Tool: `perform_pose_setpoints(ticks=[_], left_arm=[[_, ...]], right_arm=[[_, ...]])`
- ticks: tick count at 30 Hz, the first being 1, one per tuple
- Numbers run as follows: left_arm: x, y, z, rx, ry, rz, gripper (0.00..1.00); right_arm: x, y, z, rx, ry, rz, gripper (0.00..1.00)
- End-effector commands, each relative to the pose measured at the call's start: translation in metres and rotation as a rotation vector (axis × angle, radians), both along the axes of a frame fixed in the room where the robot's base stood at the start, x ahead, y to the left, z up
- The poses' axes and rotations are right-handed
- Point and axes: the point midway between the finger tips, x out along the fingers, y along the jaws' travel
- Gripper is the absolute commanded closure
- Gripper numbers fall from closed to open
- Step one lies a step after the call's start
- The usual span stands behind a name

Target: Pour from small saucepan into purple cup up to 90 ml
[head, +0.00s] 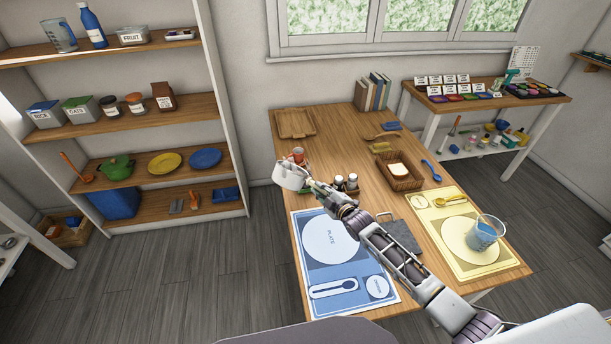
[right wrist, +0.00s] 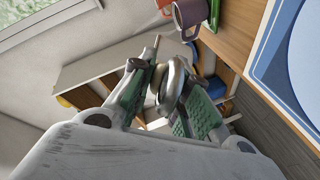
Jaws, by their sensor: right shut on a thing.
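I cannot see the saucepan's contents. The purple cup (right wrist: 190,16) shows at the top of the right wrist view, apart from the fingers; I cannot make it out in the head view. My left gripper is out of view.
A red container (head: 298,154) stands behind the saucepan. A blue mat (head: 330,292), a grey slab (head: 402,238), a bread basket (head: 398,180) and a measuring jug (head: 483,234) of blue liquid are nearer.

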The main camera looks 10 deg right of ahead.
Motion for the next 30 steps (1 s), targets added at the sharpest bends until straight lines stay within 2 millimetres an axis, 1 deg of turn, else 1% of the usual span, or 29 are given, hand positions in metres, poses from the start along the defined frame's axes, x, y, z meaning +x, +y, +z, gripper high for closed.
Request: perform_pose_setpoints(ticks=[1, 2, 30], left_arm=[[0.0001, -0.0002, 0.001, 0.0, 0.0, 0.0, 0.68], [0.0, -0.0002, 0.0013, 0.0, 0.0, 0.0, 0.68], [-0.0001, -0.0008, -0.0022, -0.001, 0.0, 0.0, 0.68]], right_arm=[[0.0015, -0.0003, 0.0046, 0.005, -0.004, 0.0, 1.0], [0.0017, -0.0005, 0.005, 0.007, -0.004, 0.0, 1.0], [0.004, -0.0038, 0.0015, 0.052, 0.031, 0.001, 1.0]])
